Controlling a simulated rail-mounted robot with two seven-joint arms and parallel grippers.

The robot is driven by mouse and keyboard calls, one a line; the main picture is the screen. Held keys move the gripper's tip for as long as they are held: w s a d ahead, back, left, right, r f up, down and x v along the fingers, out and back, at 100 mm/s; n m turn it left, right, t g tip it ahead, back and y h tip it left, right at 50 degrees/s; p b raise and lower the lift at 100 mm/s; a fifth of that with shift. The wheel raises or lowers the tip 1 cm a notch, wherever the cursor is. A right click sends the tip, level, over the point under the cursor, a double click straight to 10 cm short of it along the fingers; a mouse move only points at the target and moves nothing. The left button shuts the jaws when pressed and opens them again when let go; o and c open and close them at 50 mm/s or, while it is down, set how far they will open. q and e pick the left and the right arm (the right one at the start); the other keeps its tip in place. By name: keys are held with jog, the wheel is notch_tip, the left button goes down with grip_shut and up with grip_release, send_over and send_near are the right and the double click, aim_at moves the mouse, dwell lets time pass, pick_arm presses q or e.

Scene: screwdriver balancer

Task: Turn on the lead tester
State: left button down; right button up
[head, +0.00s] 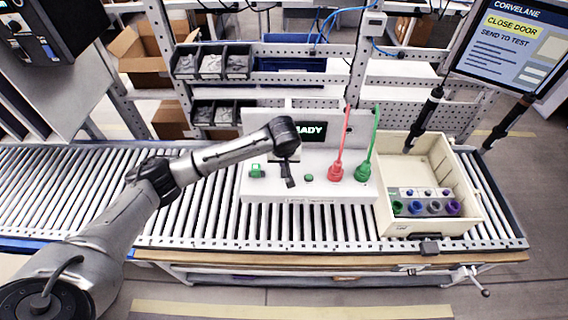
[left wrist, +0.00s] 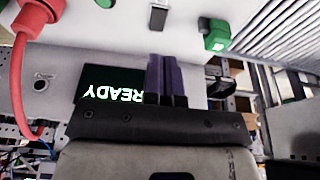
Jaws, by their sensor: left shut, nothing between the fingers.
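The lead tester (head: 340,190) is a white box on the roller conveyor, with a lit display (head: 312,131) whose first letters are hidden by my left arm. The display reads READY, upside down, in the left wrist view (left wrist: 112,90). A small green round button (head: 308,178) is on its front panel, and a green block (head: 257,171) is at its left; this also shows in the left wrist view (left wrist: 214,35). My left gripper (head: 290,183) is shut and empty, pointing down over the panel between them. Whether it touches the panel is unclear. My right gripper is not in view.
A red plug (head: 336,172) and a green plug (head: 363,172) with upright leads stand on the tester's right side. A cream crate (head: 462,178) with several coloured sockets is to its right. Bare rollers (head: 60,185) lie to the left. A monitor (head: 512,45) shows CLOSE DOOR.

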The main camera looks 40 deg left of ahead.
pick_arm(q)
jog(key=shift+s+d+v, duration=0.1)
jog(key=shift+v, duration=0.6)
jog(key=shift+s+d+v, duration=0.1)
jog(key=shift+s+v, duration=0.05)
jog(key=shift+v, duration=0.55)
jog(key=shift+f, duration=0.1)
